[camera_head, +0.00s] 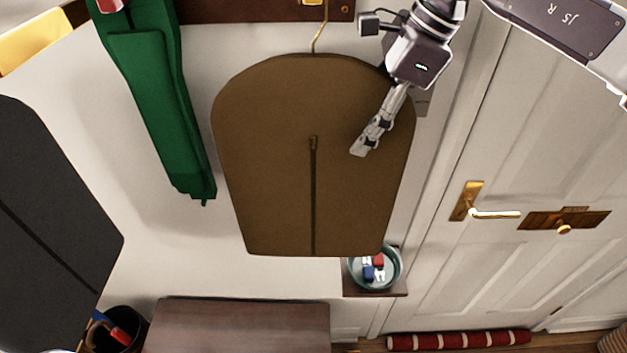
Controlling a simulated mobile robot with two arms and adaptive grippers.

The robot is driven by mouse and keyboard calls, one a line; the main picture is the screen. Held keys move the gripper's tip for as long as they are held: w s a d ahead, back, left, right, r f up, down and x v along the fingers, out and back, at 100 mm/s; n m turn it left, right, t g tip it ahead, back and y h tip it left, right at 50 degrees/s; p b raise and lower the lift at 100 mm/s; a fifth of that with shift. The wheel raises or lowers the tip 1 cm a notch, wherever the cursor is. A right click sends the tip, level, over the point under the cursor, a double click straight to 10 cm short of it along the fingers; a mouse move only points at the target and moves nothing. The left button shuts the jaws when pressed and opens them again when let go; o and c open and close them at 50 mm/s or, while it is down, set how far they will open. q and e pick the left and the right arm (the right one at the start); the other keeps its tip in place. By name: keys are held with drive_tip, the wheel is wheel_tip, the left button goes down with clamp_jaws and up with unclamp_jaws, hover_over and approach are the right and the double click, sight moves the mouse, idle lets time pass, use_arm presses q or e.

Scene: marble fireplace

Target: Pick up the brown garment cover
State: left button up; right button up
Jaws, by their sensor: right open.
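The brown garment cover (265,150) hangs in the middle of the head view from a gold hook on a dark rail. A dark zip runs down its lower middle. My right gripper (360,151) comes down from the upper right and lies in front of the cover's right half. It holds nothing that I can see. The fingers are seen almost edge-on, and I cannot tell whether the tips touch the cloth. My left gripper is not in view.
A green umbrella-like item (160,110) hangs left of the cover, and a dark garment cover (45,220) is at the far left. Below are a wooden bench top (240,325) and a small shelf with a bowl (352,272). A white door (500,260) with a brass handle stands at right.

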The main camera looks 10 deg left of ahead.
drive_tip(key=shift+a+f, duration=0.1)
drive_tip(key=shift+f, duration=0.1)
clamp_jaws()
idle(0.3)
drive_tip(key=shift+r, duration=0.1)
